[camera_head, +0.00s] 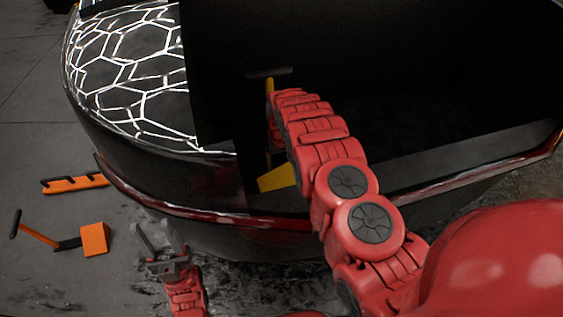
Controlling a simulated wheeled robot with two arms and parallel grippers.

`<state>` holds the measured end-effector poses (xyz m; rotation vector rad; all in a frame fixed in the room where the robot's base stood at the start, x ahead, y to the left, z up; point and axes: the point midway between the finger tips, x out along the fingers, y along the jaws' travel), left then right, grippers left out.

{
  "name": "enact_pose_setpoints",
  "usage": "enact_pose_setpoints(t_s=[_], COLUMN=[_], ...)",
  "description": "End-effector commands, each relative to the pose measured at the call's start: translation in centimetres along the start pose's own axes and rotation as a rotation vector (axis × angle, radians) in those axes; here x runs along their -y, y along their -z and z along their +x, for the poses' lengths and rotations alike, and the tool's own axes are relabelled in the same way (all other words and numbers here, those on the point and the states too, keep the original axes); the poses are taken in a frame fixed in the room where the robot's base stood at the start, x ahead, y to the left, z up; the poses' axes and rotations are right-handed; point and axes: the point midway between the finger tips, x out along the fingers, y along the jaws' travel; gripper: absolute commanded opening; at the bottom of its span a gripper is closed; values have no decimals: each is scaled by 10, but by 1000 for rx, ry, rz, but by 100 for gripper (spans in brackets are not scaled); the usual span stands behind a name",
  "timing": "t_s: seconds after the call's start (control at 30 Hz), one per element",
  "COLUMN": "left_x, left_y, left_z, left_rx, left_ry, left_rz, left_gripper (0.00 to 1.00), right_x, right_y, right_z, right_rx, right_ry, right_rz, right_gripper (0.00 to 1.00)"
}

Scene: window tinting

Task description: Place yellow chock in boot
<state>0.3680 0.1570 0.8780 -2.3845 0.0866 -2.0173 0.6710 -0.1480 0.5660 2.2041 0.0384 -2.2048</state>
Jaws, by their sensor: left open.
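The yellow chock shows a yellow wedge (277,178) low inside the open boot (440,163), just behind its near edge. A yellow shaft and dark T-handle stand up above my right arm, in line with the wedge. My right arm reaches into the boot and covers the middle of the chock. Its gripper (273,150) is mostly hidden by the arm, so I cannot tell its grip or whether the wedge touches the boot floor. My left gripper (164,246) is open and empty, outside the car near the bumper, away from the chock.
An orange chock (95,239) with a dark-ended handle lies on the floor at the left. An orange rack-like piece (75,184) lies behind it. The car's rear edge and bumper (200,213) curve between my left gripper and the boot. The boot's right side looks clear but dark.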

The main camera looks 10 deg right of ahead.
Motion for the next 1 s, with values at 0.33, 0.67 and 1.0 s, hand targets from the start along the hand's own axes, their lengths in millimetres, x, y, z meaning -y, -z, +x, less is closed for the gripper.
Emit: enact_pose_setpoints(t_s=[0.33,0.67,1.0], left_x=[0,0,0], left_y=[0,0,1], left_z=[2,3,8], left_rx=[0,0,0], left_ry=[0,0,0], left_rz=[0,0,0], left_gripper=[50,50,50], right_x=[0,0,0], right_y=[0,0,0], right_z=[-15,-77,-119], right_rx=[1,1,1], right_ry=[1,1,-1], right_rz=[1,0,0], right_gripper=[92,92,92])
